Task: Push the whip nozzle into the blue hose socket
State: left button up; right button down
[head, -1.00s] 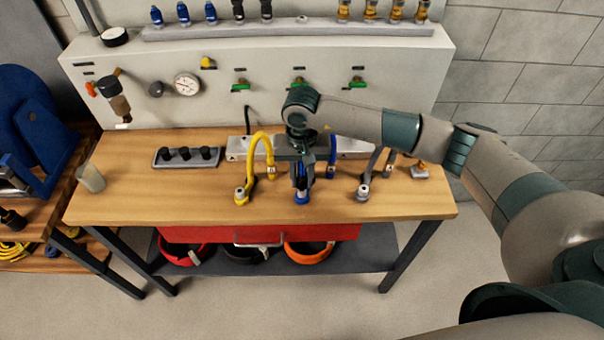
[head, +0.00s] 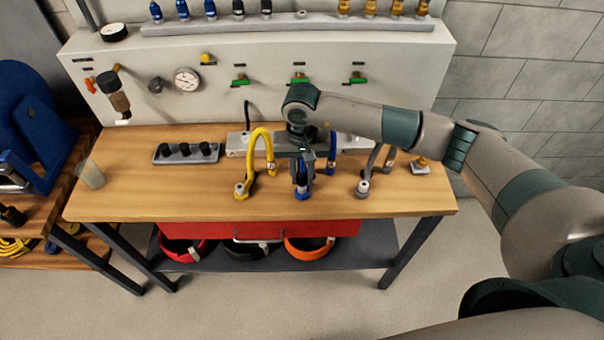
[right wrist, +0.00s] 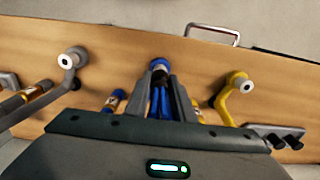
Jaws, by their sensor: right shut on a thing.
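The blue hose socket (head: 303,196) stands at the front middle of the wooden bench, and its blue hose (head: 332,150) shows behind my gripper. My right gripper (head: 301,183) points down right above the socket, its fingers shut on a slim thing that I take for the whip nozzle. In the right wrist view, blue strands and a dark piece (right wrist: 159,75) show between the fingers (right wrist: 164,92), in line with the blue socket ring (right wrist: 160,63). The fingers hide most of the nozzle; I cannot tell how deep it sits. My left gripper is not in view.
A yellow hose socket (head: 241,190) stands left of the gripper and a grey one (head: 362,188) right, both close. A dark holder (head: 186,153) with black knobs and a clear cup (head: 91,174) are further left. The front-left bench top is clear.

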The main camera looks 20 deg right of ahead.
aim_at(303, 171)
jog(key=b, duration=0.3)
dwell(3.0)
jog(key=shift+f+b, duration=0.5)
jog(key=shift+b, duration=0.25)
jog(key=c, duration=1.4)
grip_release()
jog(key=shift+c, duration=0.2)
jog(key=shift+r, duration=0.1)
notch_tip(303, 171, up, 17)
jog(key=b, duration=0.6)
jog(key=shift+r, duration=0.15)
jog(key=shift+s, duration=0.15)
